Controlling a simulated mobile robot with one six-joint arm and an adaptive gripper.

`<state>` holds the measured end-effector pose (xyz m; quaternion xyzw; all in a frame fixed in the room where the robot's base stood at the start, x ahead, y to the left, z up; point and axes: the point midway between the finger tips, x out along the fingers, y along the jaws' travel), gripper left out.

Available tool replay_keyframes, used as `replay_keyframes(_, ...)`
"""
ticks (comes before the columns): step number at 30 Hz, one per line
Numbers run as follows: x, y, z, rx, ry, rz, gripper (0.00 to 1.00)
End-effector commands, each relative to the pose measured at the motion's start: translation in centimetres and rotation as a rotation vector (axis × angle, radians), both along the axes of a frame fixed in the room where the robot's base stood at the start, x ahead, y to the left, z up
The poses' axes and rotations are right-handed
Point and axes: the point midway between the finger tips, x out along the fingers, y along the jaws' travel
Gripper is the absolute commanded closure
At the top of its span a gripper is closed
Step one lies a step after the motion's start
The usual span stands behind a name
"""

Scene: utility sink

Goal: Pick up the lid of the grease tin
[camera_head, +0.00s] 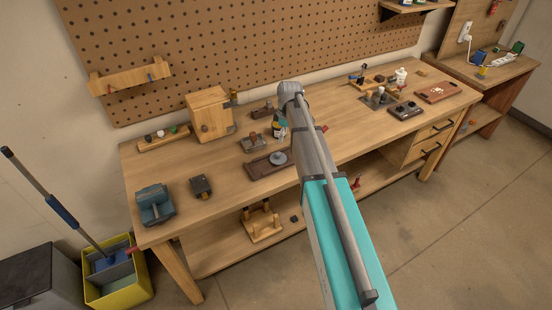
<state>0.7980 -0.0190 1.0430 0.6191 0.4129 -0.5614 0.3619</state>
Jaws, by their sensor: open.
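A small round grey piece (279,158) lies on a dark brown wooden tray (262,170) near the middle of the workbench. It may be the lid of the grease tin, but it is too small to tell. I cannot make out the tin itself for sure. My arm reaches over the bench from the lower right, and its grey wrist end is above the bench near the tray. My gripper is hidden behind the arm, so its jaws do not show. The arm also covers part of the bench just right of the tray.
The workbench (350,145) holds a wooden box (209,114), a small dark bottle (276,128), a blue-grey vise-like block (155,204), and a dark block (201,187). A black two-knob device (405,110) and a red-brown board (437,92) are at right.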

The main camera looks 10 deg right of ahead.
Motion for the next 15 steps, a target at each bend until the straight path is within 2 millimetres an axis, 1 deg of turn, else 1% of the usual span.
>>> replay_keyframes(1,1.3,-0.1,0.1,0.003,-0.005,0.036,0.24)
replay_keyframes(4,2.3,-0.2,0.1,0.006,-0.014,0.094,0.24)
replay_keyframes(8,2.8,-0.2,0.1,0.007,-0.018,0.128,0.24)
replay_keyframes(15,2.8,-0.1,0.1,0.007,-0.019,0.132,0.24)
